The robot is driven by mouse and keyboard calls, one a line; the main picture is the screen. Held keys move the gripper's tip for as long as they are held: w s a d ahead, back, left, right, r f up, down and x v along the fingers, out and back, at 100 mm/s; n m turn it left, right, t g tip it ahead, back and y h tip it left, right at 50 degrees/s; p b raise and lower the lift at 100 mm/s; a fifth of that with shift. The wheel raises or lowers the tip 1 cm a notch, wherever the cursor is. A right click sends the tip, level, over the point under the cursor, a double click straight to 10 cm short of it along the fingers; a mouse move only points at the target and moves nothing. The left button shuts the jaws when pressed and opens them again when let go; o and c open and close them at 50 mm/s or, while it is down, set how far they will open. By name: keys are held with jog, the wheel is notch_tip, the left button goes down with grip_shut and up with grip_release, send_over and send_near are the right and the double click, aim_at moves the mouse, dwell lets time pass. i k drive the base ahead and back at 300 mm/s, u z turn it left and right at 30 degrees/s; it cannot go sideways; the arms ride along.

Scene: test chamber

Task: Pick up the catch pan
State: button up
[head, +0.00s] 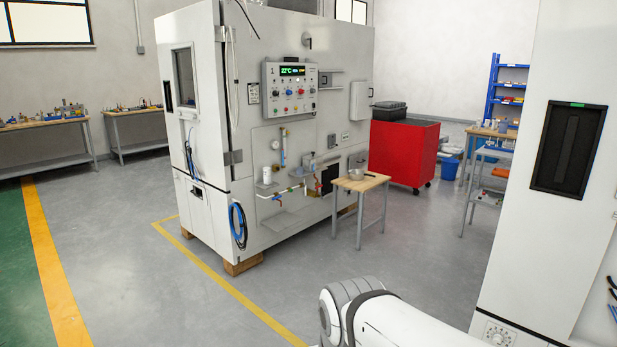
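A small round metal-looking pan (356,174), probably the catch pan, sits on a small wooden-topped table (362,184) with grey legs. The table stands close to the piped side of a large white test chamber (290,120). The pan is small in the head view, so its inside and details cannot be made out. My white arm shows at the bottom right of the picture, well short of the table. My gripper is outside the picture.
A red cart (402,155) with dark cases stands behind the table. A tall white cabinet (553,150) fills the right side. Workbenches (45,122) line the left wall. The grey floor (330,260) before the table is open.

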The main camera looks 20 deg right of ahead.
aim_at(362, 176)
jog(key=z, duration=0.05)
jog(key=i, duration=2.35)
jog(key=z, duration=0.45)
jog(key=i, duration=2.05)
jog(key=z, duration=0.95)
jog(key=i, duration=2.1)
jog(key=z, duration=0.45)
